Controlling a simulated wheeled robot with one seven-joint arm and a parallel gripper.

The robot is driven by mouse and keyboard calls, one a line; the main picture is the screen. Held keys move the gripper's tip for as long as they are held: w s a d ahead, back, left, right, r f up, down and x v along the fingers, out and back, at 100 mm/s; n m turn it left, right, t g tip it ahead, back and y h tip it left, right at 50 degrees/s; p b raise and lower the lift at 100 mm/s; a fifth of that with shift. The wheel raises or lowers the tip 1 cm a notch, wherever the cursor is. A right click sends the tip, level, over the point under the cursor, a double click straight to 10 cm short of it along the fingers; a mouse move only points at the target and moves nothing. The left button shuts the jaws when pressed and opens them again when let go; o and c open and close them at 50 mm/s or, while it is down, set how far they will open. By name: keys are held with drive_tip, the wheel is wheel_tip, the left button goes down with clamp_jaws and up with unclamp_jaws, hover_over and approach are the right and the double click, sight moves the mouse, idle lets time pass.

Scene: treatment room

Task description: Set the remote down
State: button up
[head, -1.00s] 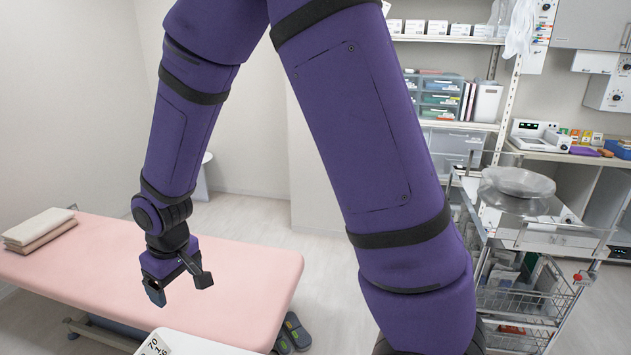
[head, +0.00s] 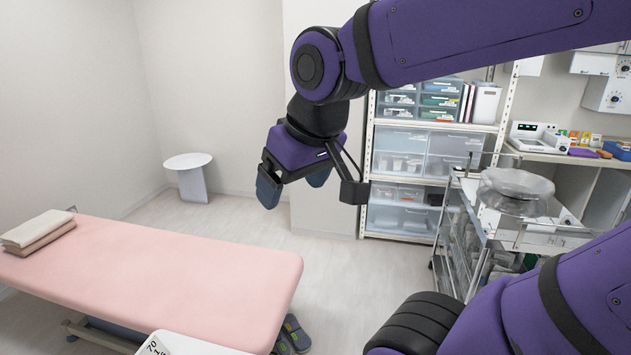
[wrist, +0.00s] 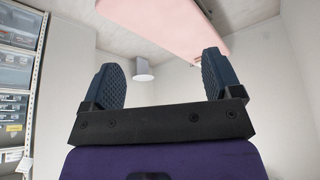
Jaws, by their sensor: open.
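I cannot make out a remote in either view now. The bed also shows at the top of the wrist view (wrist: 165,22).
A small white side table (head: 188,163) stands by the back wall. Folded towels (head: 38,230) lie on the bed's left end. A metal trolley (head: 510,235) stands at right, near a shelf of drawers (head: 405,140). Slippers (head: 296,333) lie on the floor.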

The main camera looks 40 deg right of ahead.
drive_tip(key=shift+s+d+r, duration=0.15)
drive_tip(key=shift+s, duration=0.45)
drive_tip(key=shift+s+d+r, duration=0.15)
drive_tip(key=shift+s+d, duration=0.05)
drive_tip(key=shift+s, duration=0.45)
drive_tip(key=shift+s+d+r, duration=0.15)
drive_tip(key=shift+s, duration=0.45)
